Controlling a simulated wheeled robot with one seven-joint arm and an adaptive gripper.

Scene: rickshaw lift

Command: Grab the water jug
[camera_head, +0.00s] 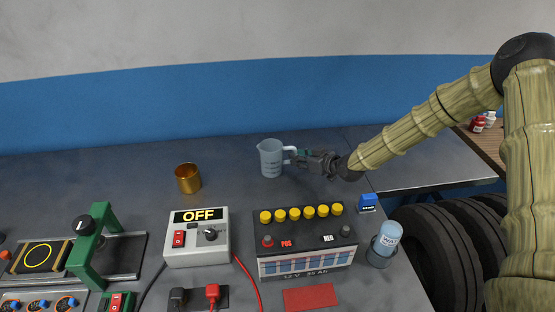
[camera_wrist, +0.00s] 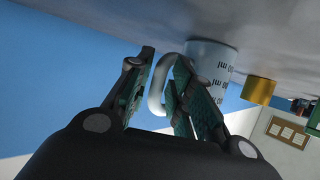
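The water jug (camera_head: 271,158) is a translucent pale measuring jug with dark markings, upright on the grey table behind the battery. Its white handle faces right, toward my gripper (camera_head: 300,155), which reaches in from the right. In the wrist view, the jug (camera_wrist: 213,62) appears upside down at the top, with its curved handle (camera_wrist: 157,92) between the two green-padded fingers of my gripper (camera_wrist: 165,85). The fingers are apart, with a visible gap on the left side of the handle. Contact with the right finger cannot be told.
A brass cup (camera_head: 188,178) stands left of the jug. In front are a grey box marked OFF (camera_head: 196,240), a battery with yellow caps (camera_head: 306,242), a small blue box (camera_head: 368,202) and a pale blue bottle (camera_head: 387,238). The table behind the cup is clear.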

